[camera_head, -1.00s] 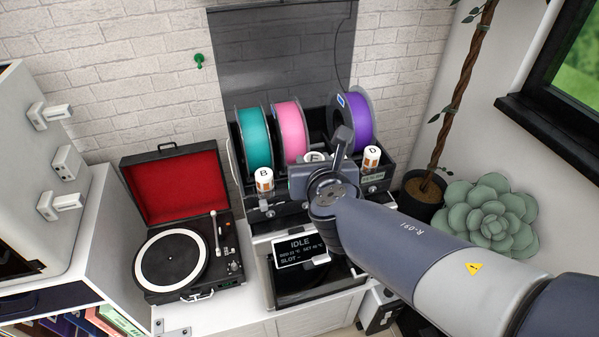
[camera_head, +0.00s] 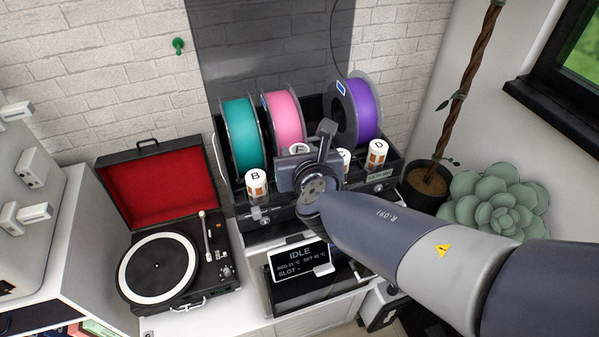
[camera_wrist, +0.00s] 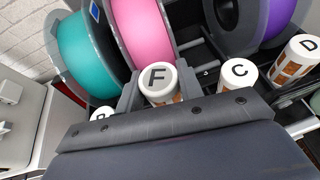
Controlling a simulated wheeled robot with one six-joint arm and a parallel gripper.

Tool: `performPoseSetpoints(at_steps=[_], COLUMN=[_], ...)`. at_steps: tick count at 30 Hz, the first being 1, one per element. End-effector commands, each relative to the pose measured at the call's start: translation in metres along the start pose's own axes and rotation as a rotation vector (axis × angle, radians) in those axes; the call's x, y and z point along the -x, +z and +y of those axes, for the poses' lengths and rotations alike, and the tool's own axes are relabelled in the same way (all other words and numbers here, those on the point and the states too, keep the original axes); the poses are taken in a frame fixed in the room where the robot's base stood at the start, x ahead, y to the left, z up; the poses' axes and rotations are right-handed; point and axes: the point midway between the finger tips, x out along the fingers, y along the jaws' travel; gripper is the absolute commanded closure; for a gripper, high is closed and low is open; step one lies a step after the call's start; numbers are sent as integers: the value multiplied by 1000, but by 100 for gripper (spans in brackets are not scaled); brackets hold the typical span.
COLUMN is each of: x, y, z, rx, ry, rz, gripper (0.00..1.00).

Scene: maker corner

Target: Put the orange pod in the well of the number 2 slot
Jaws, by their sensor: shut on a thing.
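My gripper (camera_wrist: 160,92) is shut on a white-capped pod marked F (camera_wrist: 158,80), with a grey finger on each side. Orange markings show on this pod's side. In the head view, the F pod (camera_head: 300,149) is mostly hidden behind my gripper (camera_head: 297,160), between pods B and C. Pods B (camera_head: 256,185), C (camera_head: 345,156) and D (camera_head: 377,156) stand along the rack; D and C (camera_wrist: 237,75) also show orange markings. A small number 3 mark (camera_wrist: 206,72) shows between F and C. I cannot see a number 2 mark; the F pod's base is hidden.
Teal (camera_head: 241,133), pink (camera_head: 284,118) and purple (camera_head: 362,108) spools stand close behind the pods. A display (camera_head: 296,260) in front reads IDLE, with a dash for SLOT. An open record player (camera_head: 160,268) stands left, and a plant (camera_head: 497,203) right.

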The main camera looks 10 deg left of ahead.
Motion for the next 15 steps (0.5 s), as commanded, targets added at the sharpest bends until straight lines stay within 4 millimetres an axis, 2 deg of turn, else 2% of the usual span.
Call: performPoseSetpoints(at_steps=[7,15], x=[-13,-14], y=[-32,-33], z=[0,0], rx=[2,0], ry=[0,0], rz=[2,0], gripper=[88,88])
